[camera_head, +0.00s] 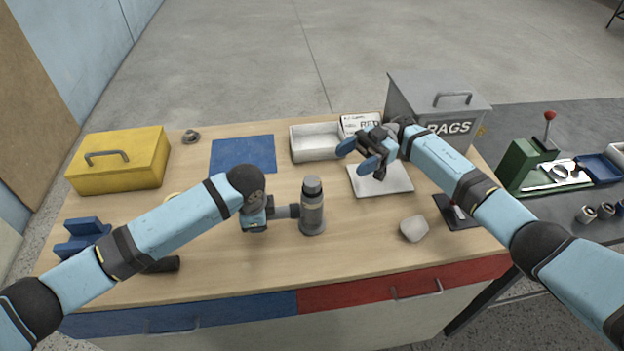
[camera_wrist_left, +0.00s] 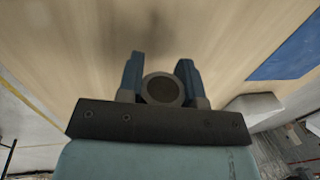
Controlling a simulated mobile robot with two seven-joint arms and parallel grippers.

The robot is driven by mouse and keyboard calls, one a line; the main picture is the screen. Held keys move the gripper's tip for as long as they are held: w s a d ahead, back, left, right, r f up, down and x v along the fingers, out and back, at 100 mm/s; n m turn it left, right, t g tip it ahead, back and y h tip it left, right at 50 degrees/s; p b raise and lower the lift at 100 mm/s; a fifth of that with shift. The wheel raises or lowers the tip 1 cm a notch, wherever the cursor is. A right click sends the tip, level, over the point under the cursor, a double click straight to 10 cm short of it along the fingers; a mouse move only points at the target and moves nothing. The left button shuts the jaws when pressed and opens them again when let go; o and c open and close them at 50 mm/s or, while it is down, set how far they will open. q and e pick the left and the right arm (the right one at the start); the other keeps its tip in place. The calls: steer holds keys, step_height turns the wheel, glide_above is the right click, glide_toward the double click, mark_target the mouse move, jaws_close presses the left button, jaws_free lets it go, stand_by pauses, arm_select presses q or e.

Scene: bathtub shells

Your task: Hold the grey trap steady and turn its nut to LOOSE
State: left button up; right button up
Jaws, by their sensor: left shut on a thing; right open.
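The grey trap (camera_head: 313,215) stands upright near the middle of the wooden table, with a side pipe (camera_head: 286,211) pointing left. A darker ribbed piece (camera_head: 312,187) tops it; I cannot tell for sure that this is the nut, and no LOOSE mark is legible. My left gripper (camera_head: 259,215) is shut on the side pipe. In the left wrist view a round grey end (camera_wrist_left: 163,89) sits between the blue fingers (camera_wrist_left: 160,78). My right gripper (camera_head: 360,155) is open and empty, above and behind the trap to its right, apart from it.
A white board (camera_head: 396,181) lies beneath the right gripper. A white tray (camera_head: 314,150), blue mat (camera_head: 243,154) and RAGS bin (camera_head: 425,97) stand behind. A yellow toolbox (camera_head: 120,165) is at left. A grey lump (camera_head: 414,229) lies right of the trap.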

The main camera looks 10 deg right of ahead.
mark_target(312, 180)
steer(key=shift+m, duration=0.3)
steer(key=x, duration=1.1)
steer(key=shift+s+a+f, duration=0.1)
steer(key=shift+s+a, duration=0.1)
steer(key=shift+a, duration=0.15)
steer(key=c, duration=0.9)
